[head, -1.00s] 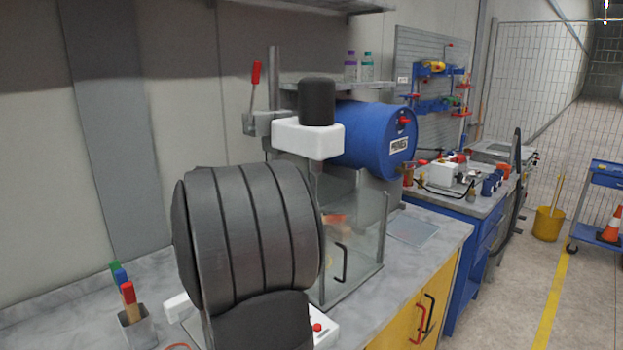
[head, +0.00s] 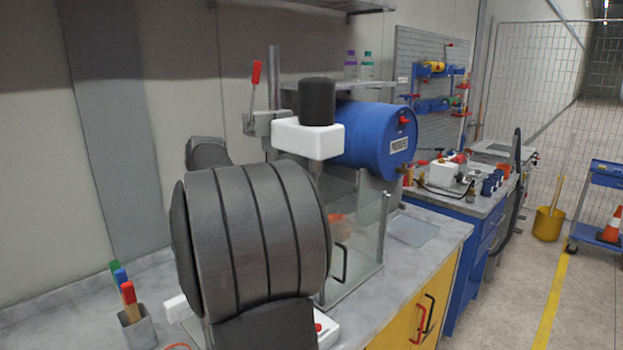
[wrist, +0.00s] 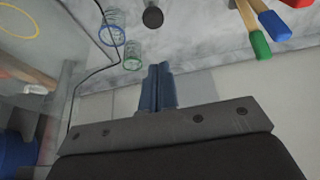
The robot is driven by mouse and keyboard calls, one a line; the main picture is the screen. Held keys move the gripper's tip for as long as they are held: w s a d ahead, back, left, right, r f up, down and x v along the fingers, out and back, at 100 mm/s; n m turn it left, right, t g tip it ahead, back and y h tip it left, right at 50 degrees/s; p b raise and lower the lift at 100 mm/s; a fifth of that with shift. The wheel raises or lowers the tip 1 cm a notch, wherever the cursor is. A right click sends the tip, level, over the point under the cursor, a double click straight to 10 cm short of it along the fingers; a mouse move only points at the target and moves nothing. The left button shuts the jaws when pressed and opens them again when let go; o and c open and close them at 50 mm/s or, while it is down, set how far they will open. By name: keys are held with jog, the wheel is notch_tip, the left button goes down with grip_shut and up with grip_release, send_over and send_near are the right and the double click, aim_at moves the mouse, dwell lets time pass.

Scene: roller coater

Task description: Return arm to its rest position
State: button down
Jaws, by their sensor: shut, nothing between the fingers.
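My gripper (wrist: 158,72) shows in the wrist view with its blue fingers pressed together and nothing between them. It points over the grey marbled bench top (wrist: 195,40), apart from everything there. In the head view the gripper is hidden; my large dark arm link covers the front middle, and another dark part of my arm shows behind it at the upper left.
A holder (head: 137,330) with coloured-handled tools stands at the lower left. Beyond my arm are a glass-walled enclosure (head: 365,240), a blue drum (head: 375,140) and a red-handled lever (head: 256,75). Two glass vessels (wrist: 132,55) and a black cable show in the wrist view.

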jog(key=shift+f, duration=3.55)
jog(key=c, duration=1.7)
grip_release()
jog(key=shift+s+a+r, duration=0.1)
jog(key=o, duration=1.7)
jog(key=s+a+r+n+g, duration=0.1)
jog(key=s+r+n, duration=0.1)
jog(key=s+n, duration=0.3)
jog(key=s+a+r+n+g+h, duration=0.1)
jog(key=s+r+n, duration=0.2)
jog(key=s+n, duration=0.2)
jog(key=shift+s+a+r, duration=0.25)
jog(key=shift+a+r, duration=0.05)
jog(key=s+r+n+g+h, duration=0.1)
jog(key=s+r+n+h, duration=0.15)
jog(key=s+n, duration=0.55)
notch_tip(320, 180, down, 10)
jog(key=shift+d, duration=0.25)
jog(key=shift+w+r, duration=0.1)
jog(key=shift+r, duration=0.05)
